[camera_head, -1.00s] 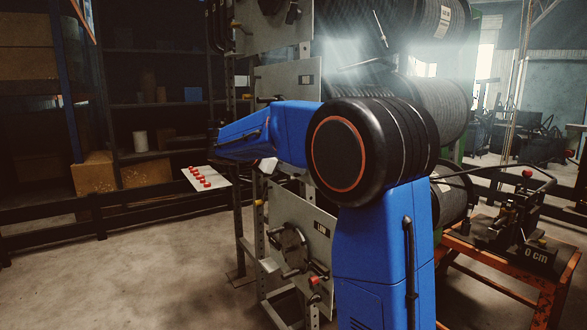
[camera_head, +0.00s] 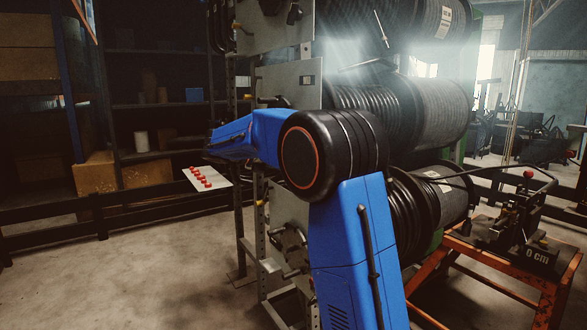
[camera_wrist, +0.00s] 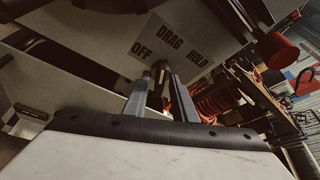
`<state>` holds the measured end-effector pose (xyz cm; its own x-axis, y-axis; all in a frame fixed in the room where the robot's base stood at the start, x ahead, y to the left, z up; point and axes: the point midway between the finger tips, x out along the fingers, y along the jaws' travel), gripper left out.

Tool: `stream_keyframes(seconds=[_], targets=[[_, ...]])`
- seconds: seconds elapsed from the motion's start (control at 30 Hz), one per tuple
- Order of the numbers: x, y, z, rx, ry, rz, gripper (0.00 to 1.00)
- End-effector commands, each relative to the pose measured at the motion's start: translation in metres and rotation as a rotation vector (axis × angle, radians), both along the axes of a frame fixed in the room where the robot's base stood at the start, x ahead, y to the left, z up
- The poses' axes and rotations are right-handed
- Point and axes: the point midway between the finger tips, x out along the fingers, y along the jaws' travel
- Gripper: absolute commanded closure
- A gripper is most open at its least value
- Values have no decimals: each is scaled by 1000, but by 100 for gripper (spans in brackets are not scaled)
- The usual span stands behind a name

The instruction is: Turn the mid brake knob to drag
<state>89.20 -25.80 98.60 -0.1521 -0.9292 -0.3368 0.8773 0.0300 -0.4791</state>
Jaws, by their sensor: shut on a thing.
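In the wrist view my gripper (camera_wrist: 160,84) has its two grey fingers on either side of a dark knob (camera_wrist: 160,68) and is shut on it. The knob stands on a panel in front of a white label (camera_wrist: 171,42) reading OFF, DRAG and HOLD. DRAG is in the middle of the label, just above the knob. Which mark the knob points to cannot be told. In the head view the mid panel (camera_head: 290,82) stands beside the middle reel. My blue arm hides the gripper and the knob there.
Large hose reels (camera_head: 432,108) stand on the rack behind my arm. A red ball-ended handle (camera_wrist: 277,50) shows at the right of the wrist view. A white board with red buttons (camera_head: 206,178) is at the left. An orange bench (camera_head: 484,252) stands at the right.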

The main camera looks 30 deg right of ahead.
Motion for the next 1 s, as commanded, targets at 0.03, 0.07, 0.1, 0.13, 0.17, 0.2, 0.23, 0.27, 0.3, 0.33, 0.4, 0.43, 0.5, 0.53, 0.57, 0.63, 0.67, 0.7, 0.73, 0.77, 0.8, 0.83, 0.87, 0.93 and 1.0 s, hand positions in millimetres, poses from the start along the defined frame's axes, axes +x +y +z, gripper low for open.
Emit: stream_keyframes(seconds=[0.03,0.07,0.1,0.13,0.17,0.2,0.23,0.27,0.3,0.33,0.4,0.43,0.5,0.53,0.57,0.63,0.67,0.7,0.73,0.77,0.8,0.83,0.87,0.93,1.0], targets=[[1,0,0,-1,8,2,98],[1,0,0,-1,12,1,98],[1,0,0,-1,16,1,98],[1,0,0,-2,19,1,98],[1,0,0,-3,21,1,98],[1,0,1,-3,23,1,98],[1,0,1,-3,24,1,98],[1,0,1,-3,24,1,98],[1,0,1,-3,24,1,98],[1,0,1,-3,24,1,98],[1,0,1,-3,24,1,98],[1,0,1,-3,24,1,98],[1,0,1,-2,23,2,98],[1,0,1,-2,23,2,98],[1,0,1,-3,23,2,71],[1,0,1,-2,23,2,70],[1,0,1,-2,23,2,70],[1,0,0,-3,24,1,70],[1,0,0,-3,24,1,70],[1,0,0,-3,24,1,70],[1,0,0,-3,24,1,70],[1,0,0,-3,24,1,70],[1,0,0,-3,24,1,70],[1,3,1,-2,23,2,70],[2,7,2,-2,23,3,70]])
